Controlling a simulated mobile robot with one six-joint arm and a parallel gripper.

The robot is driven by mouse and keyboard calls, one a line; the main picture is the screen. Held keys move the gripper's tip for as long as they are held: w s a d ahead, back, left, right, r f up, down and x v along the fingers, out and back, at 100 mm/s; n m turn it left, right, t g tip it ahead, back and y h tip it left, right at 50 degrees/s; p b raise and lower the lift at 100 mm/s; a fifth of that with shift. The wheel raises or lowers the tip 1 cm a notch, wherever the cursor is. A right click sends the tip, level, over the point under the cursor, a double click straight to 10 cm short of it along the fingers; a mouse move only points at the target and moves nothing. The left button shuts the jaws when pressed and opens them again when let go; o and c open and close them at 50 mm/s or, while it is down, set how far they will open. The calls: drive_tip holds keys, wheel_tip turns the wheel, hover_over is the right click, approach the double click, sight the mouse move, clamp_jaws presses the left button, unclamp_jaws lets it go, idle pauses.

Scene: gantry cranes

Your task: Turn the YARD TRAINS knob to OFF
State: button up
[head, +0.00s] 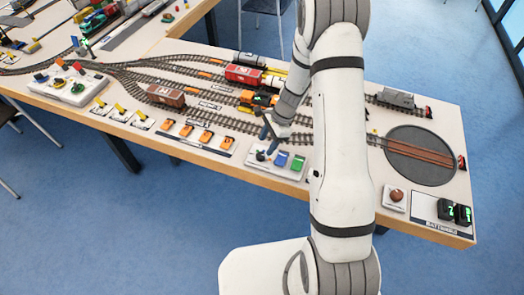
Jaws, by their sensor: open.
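A white control panel (291,176) lies near the table's front edge, partly behind my arm. A blue control (281,158) and a green control (297,163) stand on it, with a small dark part (261,156) at its left end. The label is too small to read, so I cannot tell which control is the YARD TRAINS knob or where it points. My gripper (268,143) is open and empty, with its dark fingers over the left part of this panel. I cannot tell whether it touches anything.
Another white panel (70,97) with several coloured knobs lies at the left. Orange switches (195,134) line the front edge. Tracks with a red wagon (243,74) and a brown wagon (166,95) lie behind. A dark turntable (420,153) is at the right.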

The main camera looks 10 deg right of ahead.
sight(261, 154)
drive_tip(key=shift+x, duration=2.75)
drive_tip(key=shift+c, duration=0.4)
drive_tip(key=c, duration=0.9)
